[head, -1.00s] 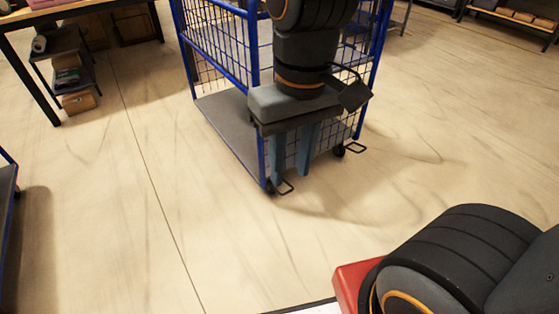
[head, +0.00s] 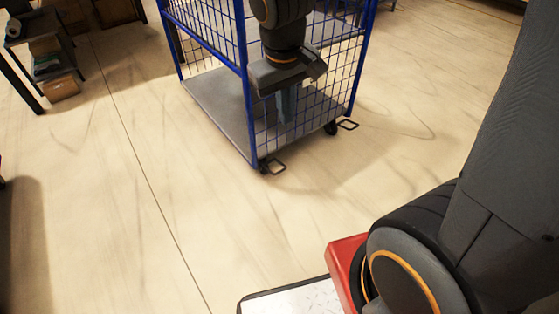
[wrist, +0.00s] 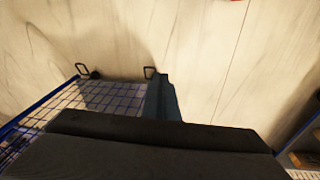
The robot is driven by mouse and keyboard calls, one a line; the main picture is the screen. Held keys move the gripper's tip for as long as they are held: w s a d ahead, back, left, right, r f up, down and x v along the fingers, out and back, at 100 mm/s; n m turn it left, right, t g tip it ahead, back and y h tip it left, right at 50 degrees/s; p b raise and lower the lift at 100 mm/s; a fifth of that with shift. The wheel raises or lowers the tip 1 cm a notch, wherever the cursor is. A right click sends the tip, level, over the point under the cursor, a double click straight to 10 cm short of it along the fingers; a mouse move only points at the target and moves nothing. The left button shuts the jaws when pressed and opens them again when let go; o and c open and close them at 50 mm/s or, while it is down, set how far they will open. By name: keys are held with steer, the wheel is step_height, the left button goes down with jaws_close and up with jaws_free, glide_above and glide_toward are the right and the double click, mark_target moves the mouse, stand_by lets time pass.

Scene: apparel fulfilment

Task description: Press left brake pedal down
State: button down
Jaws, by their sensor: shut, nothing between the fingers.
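The left pedal (head: 277,168) is by the near corner caster; the right pedal (head: 348,124) is by the other caster. My gripper (head: 287,118) points down, shut and empty, in front of the mesh. It is above and apart from the left pedal. In the wrist view the blue-grey fingers (wrist: 161,78) show beside what looks like the left pedal (wrist: 149,73), with the right pedal (wrist: 82,69) further left.
The cart's grey deck (head: 215,100) is empty. A dark shelf unit (head: 40,60) with boxes stands at upper left. My red and black body parts fill the lower right. The floor around the pedals is clear.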

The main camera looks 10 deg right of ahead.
steer(key=w+d+f+t+b, duration=0.15)
steer(key=w+d+f, duration=0.25)
steer(key=w+f, duration=0.55)
steer(key=n+y+b, duration=0.2)
steer(key=y+b, duration=0.1)
steer(key=b, duration=0.1)
glide_above(282, 171)
steer(key=s+d, duration=0.2)
steer(key=s, duration=0.3)
step_height(282, 171, down, 25)
steer(key=shift+s+a+f, duration=0.1)
steer(key=shift+a+f, duration=0.05)
steer(key=shift+f, duration=0.2)
steer(key=b+x, duration=0.2)
steer(key=x, duration=0.2)
steer(key=b+x, duration=0.2)
steer(key=x, duration=0.3)
steer(key=b+x, duration=0.2)
steer(key=x, duration=0.3)
steer(key=shift+d, duration=0.35)
steer(key=shift+s+d+f+t, duration=0.1)
steer(key=shift+d+t, duration=0.05)
steer(key=shift+t, duration=0.1)
steer(key=shift+f, duration=0.1)
